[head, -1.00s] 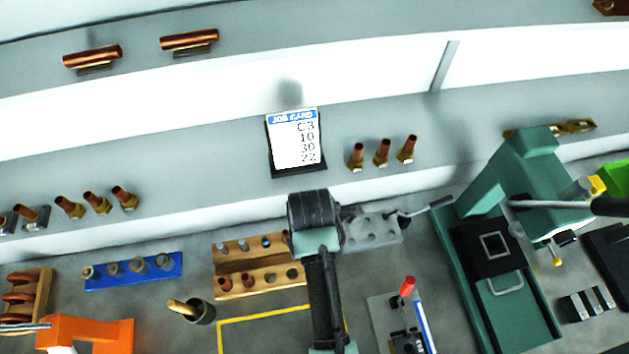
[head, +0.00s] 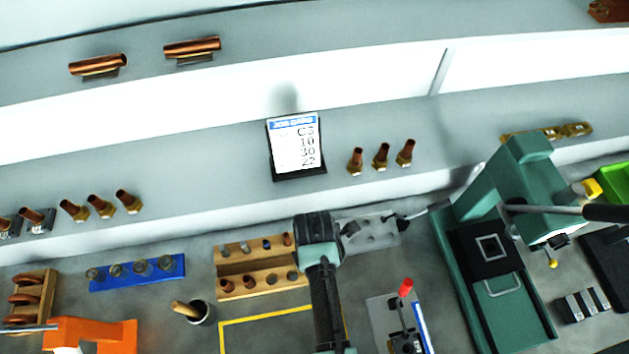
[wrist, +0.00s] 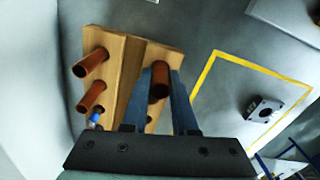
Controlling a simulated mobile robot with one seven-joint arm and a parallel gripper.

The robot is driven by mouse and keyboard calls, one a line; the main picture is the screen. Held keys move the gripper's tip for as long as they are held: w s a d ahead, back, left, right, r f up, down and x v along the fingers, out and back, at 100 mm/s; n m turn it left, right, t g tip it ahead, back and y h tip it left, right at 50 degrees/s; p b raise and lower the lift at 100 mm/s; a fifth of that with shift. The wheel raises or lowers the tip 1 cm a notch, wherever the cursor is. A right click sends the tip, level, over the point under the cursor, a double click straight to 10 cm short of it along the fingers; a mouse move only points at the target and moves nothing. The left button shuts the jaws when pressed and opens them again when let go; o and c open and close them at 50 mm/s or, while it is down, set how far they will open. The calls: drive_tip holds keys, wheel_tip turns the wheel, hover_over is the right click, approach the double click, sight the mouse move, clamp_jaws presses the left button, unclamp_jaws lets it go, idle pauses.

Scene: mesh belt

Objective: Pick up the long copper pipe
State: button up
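In the wrist view, copper pipes stand in a wooden rack (wrist: 128,75). One copper pipe (wrist: 159,80) is between the two fingers of my gripper (wrist: 161,78). The fingers look apart, with a small gap beside the pipe; I see no firm contact. Two more copper pipes, an upper one (wrist: 90,62) and a lower one (wrist: 92,97), stand in the rack's left half. In the head view, my wrist hides part of the area by the rack (head: 262,262), and my fingertips are not clear. I cannot tell from these views which pipe is longest.
A yellow-outlined area (head: 265,317) lies below the rack. A blue rack (head: 138,272) and a dark cup (head: 200,312) are to its left. A green press (head: 480,260) and a red-handled lever (head: 405,289) are to the right. Copper tubes (head: 98,66) lie on the back ledge.

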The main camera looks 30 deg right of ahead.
clamp_jaws()
